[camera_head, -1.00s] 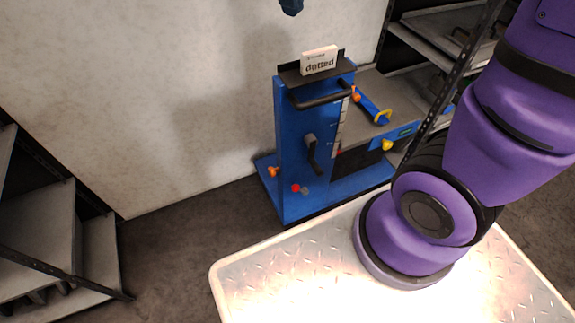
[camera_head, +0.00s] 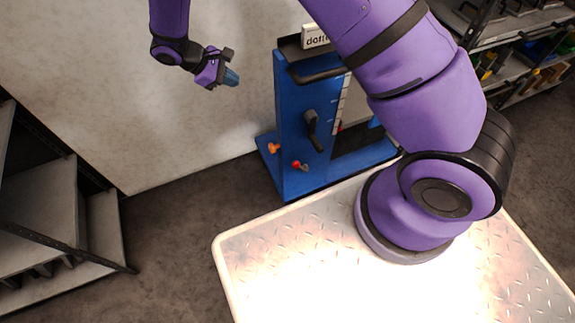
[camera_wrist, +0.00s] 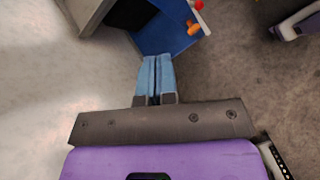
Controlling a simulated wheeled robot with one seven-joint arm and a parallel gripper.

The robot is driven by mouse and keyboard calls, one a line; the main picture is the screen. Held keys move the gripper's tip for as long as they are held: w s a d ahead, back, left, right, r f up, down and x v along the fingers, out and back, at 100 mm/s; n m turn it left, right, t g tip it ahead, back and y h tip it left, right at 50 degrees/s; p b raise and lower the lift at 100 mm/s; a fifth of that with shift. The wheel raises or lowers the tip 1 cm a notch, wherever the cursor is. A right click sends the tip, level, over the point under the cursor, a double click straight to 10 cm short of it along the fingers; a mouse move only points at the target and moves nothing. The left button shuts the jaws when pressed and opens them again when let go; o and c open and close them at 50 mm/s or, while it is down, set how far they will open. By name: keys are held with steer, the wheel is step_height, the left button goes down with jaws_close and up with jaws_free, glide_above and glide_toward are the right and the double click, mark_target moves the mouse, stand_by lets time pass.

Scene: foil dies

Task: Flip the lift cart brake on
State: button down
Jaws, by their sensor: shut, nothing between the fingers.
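The blue lift cart (camera_head: 292,110) stands against the wall in the head view, with my arm covering part of its right side. Its front has a black crank (camera_head: 312,130). Low down are an orange knob (camera_head: 273,148) on the left and a small red-tipped part (camera_head: 296,164) beside it; I cannot tell which is the brake. My gripper (camera_head: 232,77) is shut and empty, in the air left of the cart's upper part and apart from it. In the wrist view its blue-grey fingertips (camera_wrist: 158,75) are together, with the orange knob (camera_wrist: 194,30) and a red knob (camera_wrist: 199,4) beyond.
A pale sign (camera_head: 314,36) sits on the cart's top, partly hidden by my arm. Grey shelving (camera_head: 40,215) stands at the left, and stocked shelves (camera_head: 500,45) at the upper right. Dark floor (camera_head: 190,215) between the left shelving and cart is clear.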

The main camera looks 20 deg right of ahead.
steer(key=s+a+f+n+t+h, duration=0.1)
steer(key=s+a+f+n+h, duration=0.1)
steer(key=f, duration=0.8)
steer(key=s+a+f+n+h, duration=0.1)
steer(key=s+f+n, duration=0.1)
steer(key=f, duration=0.9)
steer(key=n+t+h, duration=0.2)
steer(key=n+t, duration=0.1)
steer(key=n, duration=0.2)
glide_toward(293, 166)
steer(key=w+d+f, duration=0.1)
steer(key=d+f, duration=0.3)
steer(key=d, duration=0.1)
steer(key=shift+w+d, duration=0.3)
steer(key=shift+d, duration=0.3)
steer(key=shift+d, duration=0.1)
steer(key=shift+d+r+y, duration=0.6)
steer(key=shift+d, duration=0.05)
